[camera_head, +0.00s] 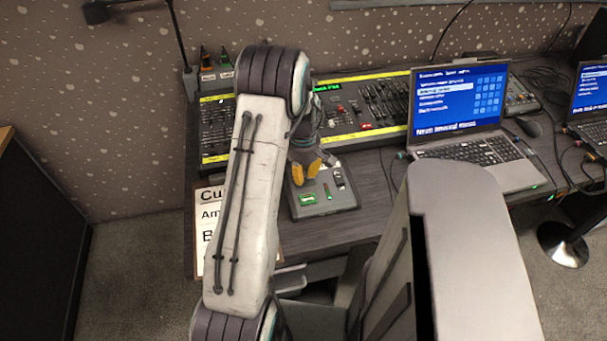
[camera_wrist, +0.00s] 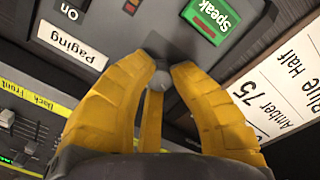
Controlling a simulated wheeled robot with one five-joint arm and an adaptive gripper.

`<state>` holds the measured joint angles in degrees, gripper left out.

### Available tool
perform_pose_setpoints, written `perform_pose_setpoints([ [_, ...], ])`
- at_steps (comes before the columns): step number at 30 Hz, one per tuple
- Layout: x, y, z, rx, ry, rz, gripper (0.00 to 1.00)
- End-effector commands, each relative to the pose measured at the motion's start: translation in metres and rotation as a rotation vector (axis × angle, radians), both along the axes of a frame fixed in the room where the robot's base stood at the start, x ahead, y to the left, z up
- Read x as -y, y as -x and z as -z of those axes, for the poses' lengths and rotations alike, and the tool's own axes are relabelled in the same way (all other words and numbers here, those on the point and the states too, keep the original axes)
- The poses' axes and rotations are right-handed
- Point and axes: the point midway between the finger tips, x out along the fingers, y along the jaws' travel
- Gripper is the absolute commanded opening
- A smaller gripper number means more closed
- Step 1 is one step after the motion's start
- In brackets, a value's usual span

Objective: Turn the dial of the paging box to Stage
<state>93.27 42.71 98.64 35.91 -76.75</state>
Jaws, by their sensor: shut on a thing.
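The paging box (camera_head: 328,207) is a dark grey box on the desk in front of the mixing console. In the wrist view its top (camera_wrist: 128,32) shows a white "Paging" label (camera_wrist: 72,47), an "On" switch label (camera_wrist: 70,12) and a green "Speak" button (camera_wrist: 213,15). My gripper (camera_head: 306,172), with yellow fingers, is over the far left part of the box. In the wrist view my gripper (camera_wrist: 163,70) is closed around a small grey dial (camera_wrist: 163,80), mostly hidden by the fingers. The dial's pointer and its position names are not visible.
The lighting console (camera_head: 365,107) with faders stands behind the box. A paper cue sheet (camera_head: 208,194) lies to the left. An open laptop (camera_head: 470,120) with a blue screen stands to the right. My arm hides part of the desk.

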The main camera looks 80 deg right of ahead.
Motion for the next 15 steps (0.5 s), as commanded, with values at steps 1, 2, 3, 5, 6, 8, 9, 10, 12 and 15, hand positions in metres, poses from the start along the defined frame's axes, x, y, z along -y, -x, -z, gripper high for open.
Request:
perform_pose_setpoints([
  [1,-0.0005,-0.0009,0.0018,0.0,-0.003,0.009,0.0],
  [2,-0.0006,-0.0009,0.0017,0.001,-0.003,0.013,0.0],
  [3,-0.0006,-0.001,0.0015,0.001,-0.004,0.016,0.0],
  [5,-0.0007,-0.001,0.0014,0.001,-0.004,0.016,0.0],
  [6,-0.0007,-0.001,0.0014,0.001,-0.004,0.016,0.0],
  [8,-0.0008,-0.0011,0.0014,0.001,-0.004,0.015,0.0],
  [9,-0.0007,-0.0012,0.0015,0.001,-0.004,0.015,0.0],
  [10,-0.0007,-0.0012,0.0015,0.001,-0.004,0.015,0.21],
  [12,-0.0006,-0.0011,0.0015,0.001,-0.004,0.014,0.28],
  [15,-0.0005,-0.0009,0.0012,0.001,-0.004,0.015,0.36],
])
